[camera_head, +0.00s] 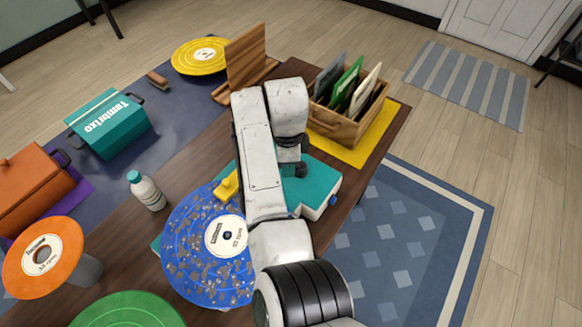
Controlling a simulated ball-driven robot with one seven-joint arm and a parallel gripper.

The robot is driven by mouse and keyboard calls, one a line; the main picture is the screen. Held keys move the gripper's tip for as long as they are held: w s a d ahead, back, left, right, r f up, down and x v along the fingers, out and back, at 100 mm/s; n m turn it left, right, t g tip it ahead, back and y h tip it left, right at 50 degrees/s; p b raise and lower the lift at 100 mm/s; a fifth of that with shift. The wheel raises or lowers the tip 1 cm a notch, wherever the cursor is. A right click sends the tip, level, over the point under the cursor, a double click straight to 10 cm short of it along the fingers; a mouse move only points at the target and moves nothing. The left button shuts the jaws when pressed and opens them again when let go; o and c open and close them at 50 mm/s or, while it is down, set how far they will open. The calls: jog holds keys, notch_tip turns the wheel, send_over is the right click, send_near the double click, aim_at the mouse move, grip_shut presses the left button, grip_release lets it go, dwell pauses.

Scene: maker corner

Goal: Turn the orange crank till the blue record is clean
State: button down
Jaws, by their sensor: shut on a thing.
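The blue record (190,240) lies flat on the teal cleaning machine (312,188), with brown dirt specks spread over much of its face. Its white label shows in the middle. A yellow arm piece (227,186) reaches over the record's far edge. My arm crosses in front of the machine and hides its middle. My gripper (298,171) shows only as a dark part at the machine's far side, pointing down. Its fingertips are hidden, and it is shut. The orange crank is hidden from view, at the spot where my gripper is closed.
A white bottle with a teal cap (147,193) stands left of the record. An orange record (25,270) and a green record (120,312) lie nearer. A wooden crate (335,127) with sleeves, a wooden stand (247,58), a teal box (112,130) and a yellow record (190,62) are farther back.

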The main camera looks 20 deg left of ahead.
jog(key=m, duration=0.1)
jog(key=w+m+b, duration=0.1)
jog(key=m, duration=0.1)
jog(key=shift+a+m, duration=0.3)
jog(key=shift+a, duration=0.1)
jog(key=shift+w+a+m+b, duration=0.1)
jog(key=shift+w+m+b, duration=0.15)
jog(key=shift+m+b, duration=0.4)
jog(key=shift+w+a+m+b, duration=0.1)
jog(key=shift+w+m+b, duration=0.15)
jog(key=shift+m, duration=0.7)
jog(key=c, duration=1)
grip_release()
notch_tip(320, 180, up, 11)
jog(key=shift+f+b, duration=0.1)
jog(key=shift+b, duration=0.25)
